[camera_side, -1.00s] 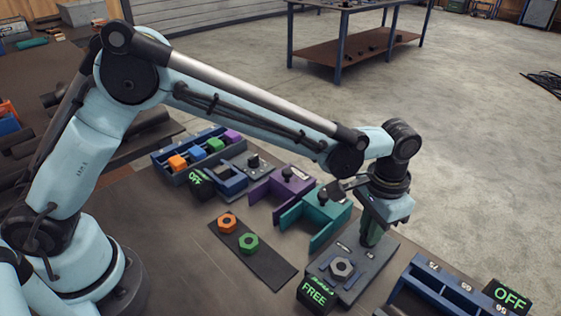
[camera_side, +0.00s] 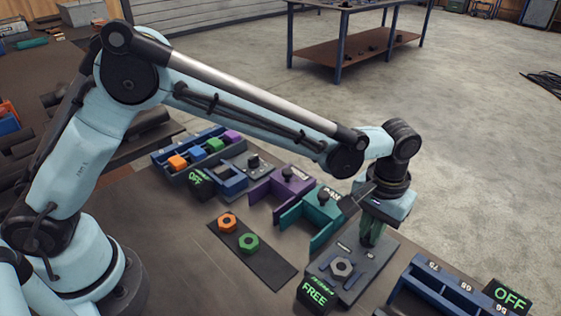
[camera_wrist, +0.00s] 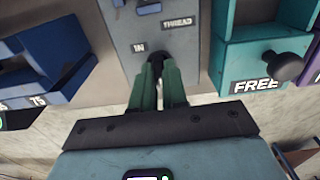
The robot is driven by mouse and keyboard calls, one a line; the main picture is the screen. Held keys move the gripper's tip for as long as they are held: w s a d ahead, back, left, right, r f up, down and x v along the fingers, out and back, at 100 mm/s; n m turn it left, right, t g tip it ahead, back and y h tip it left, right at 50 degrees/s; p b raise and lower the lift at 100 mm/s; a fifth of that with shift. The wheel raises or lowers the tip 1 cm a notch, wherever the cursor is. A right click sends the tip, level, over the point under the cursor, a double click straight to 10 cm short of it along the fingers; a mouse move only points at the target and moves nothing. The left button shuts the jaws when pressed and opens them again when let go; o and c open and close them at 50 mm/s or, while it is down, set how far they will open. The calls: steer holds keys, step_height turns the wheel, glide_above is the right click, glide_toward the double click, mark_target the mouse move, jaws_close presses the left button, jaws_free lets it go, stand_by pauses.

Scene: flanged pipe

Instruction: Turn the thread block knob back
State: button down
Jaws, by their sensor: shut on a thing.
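My gripper (camera_side: 372,238) points down at the plate's far end. In the wrist view, its green fingers (camera_wrist: 157,80) are closed together on the dark knob (camera_wrist: 155,60), just below the IN label and left of THREAD. The fingers hide most of the knob.
A teal fixture (camera_side: 318,220) and a purple fixture (camera_side: 283,188) stand left of the thread block. A blue slotted rack (camera_side: 445,290) with an OFF block (camera_side: 508,296) is at right. A dark strip (camera_side: 262,262) carries an orange nut (camera_side: 227,222) and a green nut (camera_side: 248,242).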

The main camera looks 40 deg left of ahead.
steer(key=c, duration=1.2)
jaws_free()
steer(key=shift+o, duration=0.2)
steer(key=shift+r, duration=0.1)
step_height(320, 180, up, 12)
steer(key=s+a+r+t, duration=0.1)
steer(key=s+a+t, duration=0.25)
steer(key=a, duration=0.65)
steer(key=s+a+r+t, duration=0.15)
steer(key=s+a, duration=0.25)
steer(key=a, duration=0.7)
steer(key=s+a+f+t, duration=0.2)
steer(key=s+a+f, duration=0.2)
steer(key=s+a, duration=0.1)
